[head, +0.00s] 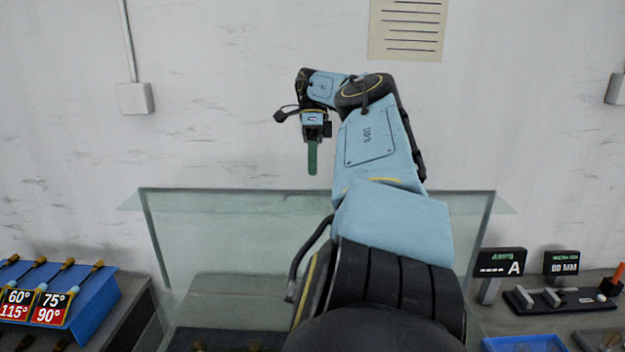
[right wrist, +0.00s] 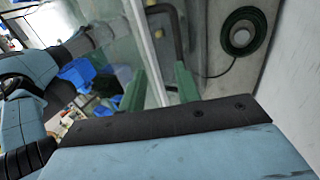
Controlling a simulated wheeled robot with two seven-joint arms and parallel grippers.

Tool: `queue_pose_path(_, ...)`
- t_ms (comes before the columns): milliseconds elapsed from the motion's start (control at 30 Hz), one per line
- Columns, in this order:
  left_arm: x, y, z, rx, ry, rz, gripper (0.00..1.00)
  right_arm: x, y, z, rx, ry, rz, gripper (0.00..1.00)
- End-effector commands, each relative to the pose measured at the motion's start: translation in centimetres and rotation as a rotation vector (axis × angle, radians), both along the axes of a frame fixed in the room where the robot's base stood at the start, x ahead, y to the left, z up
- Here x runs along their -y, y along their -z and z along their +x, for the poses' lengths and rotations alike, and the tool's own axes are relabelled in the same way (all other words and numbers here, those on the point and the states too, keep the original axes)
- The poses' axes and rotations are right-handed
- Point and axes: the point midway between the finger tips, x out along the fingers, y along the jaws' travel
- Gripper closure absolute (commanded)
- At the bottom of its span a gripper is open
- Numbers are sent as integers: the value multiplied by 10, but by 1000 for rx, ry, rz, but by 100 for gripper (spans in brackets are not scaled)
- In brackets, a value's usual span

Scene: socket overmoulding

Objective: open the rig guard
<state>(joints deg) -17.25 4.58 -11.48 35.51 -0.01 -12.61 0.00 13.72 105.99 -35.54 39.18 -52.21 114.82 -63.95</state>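The rig guard (head: 230,235) is a clear glass-like enclosure with dark edge strips in the middle of the head view. Its upper edge runs level across, and my right arm hides much of its right half. My right gripper (head: 312,160) has green fingers pointing down, above and behind the guard's upper edge in the picture. In the right wrist view the two fingers (right wrist: 160,70) stand apart, with nothing clearly gripped. A pale panel edge (right wrist: 150,50) passes between them in that picture; I cannot tell whether it touches. My left gripper is not in view.
A blue rack (head: 95,305) with angle labels stands at the left. An amps display (head: 500,262) and a black fixture (head: 560,300) stand at the right, with a blue tray (head: 525,343) in front. The wall is close behind; a green coil (right wrist: 243,33) hangs there.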

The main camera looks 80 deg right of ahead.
Motion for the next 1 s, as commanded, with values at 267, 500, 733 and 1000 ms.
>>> queue_pose_path(267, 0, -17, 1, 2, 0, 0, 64, 0, -29, 0, -1, 0, 0, 67)
queue_pose_path(500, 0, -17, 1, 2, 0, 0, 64, 0, -29, 0, 0, -1, 0, 67)
queue_pose_path(733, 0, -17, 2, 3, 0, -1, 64, 0, -29, 0, 0, -1, 1, 67)
queue_pose_path(1000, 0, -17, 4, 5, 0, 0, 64, 0, -29, 0, 0, -1, 1, 67)
